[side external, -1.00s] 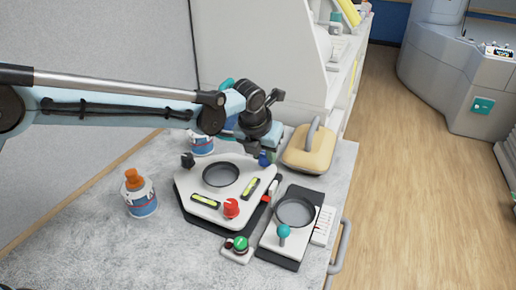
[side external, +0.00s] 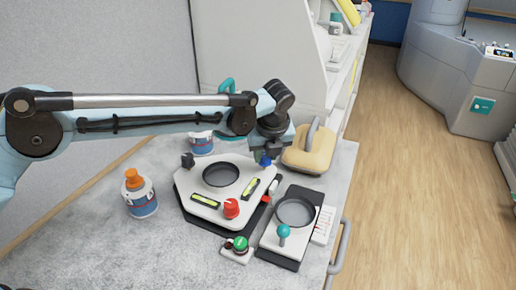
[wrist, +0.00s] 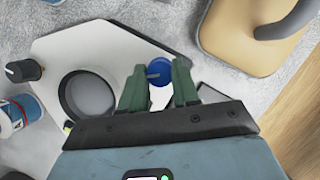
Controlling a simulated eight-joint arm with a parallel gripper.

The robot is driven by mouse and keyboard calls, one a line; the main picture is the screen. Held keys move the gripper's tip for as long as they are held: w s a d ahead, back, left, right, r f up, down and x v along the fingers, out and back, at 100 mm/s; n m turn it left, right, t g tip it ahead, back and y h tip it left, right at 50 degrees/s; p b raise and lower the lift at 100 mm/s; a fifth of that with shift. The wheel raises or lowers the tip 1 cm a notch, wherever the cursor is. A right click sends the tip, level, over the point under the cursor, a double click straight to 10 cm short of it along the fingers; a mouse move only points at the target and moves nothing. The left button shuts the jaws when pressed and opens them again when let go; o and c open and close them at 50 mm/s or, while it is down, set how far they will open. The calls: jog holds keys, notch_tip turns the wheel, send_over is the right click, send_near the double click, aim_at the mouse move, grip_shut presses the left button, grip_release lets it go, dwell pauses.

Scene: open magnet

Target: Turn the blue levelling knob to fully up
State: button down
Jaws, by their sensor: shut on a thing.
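The blue levelling knob (side external: 265,160) sits at the far right corner of the white levelling plate (side external: 210,208). It also shows in the wrist view (wrist: 159,72), between the two green fingers, with a pale line across its top. My gripper (wrist: 159,78) is shut on the knob, one finger on either side. In the side view my gripper (side external: 266,153) is at the knob from above, and its fingers are mostly hidden. The plate also carries a red knob (side external: 231,208), a black knob (side external: 188,160) and two yellow-green level vials.
A beige block with a grey handle (side external: 305,155) stands close right of my gripper. A dish on a dark base with a teal-topped lever (side external: 283,232) and a green button (side external: 240,244) are in front. Bottles stand left and behind. The front left bench is clear.

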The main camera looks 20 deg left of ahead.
jog(key=n+g, duration=0.1)
jog(key=n, duration=0.2)
jog(key=n+g+y, duration=0.1)
jog(key=n, duration=0.2)
jog(key=shift+w, duration=0.1)
jog(key=shift+n, duration=0.3)
dwell(0.4)
jog(key=c, duration=0.8)
grip_release()
jog(key=shift+y, duration=0.3)
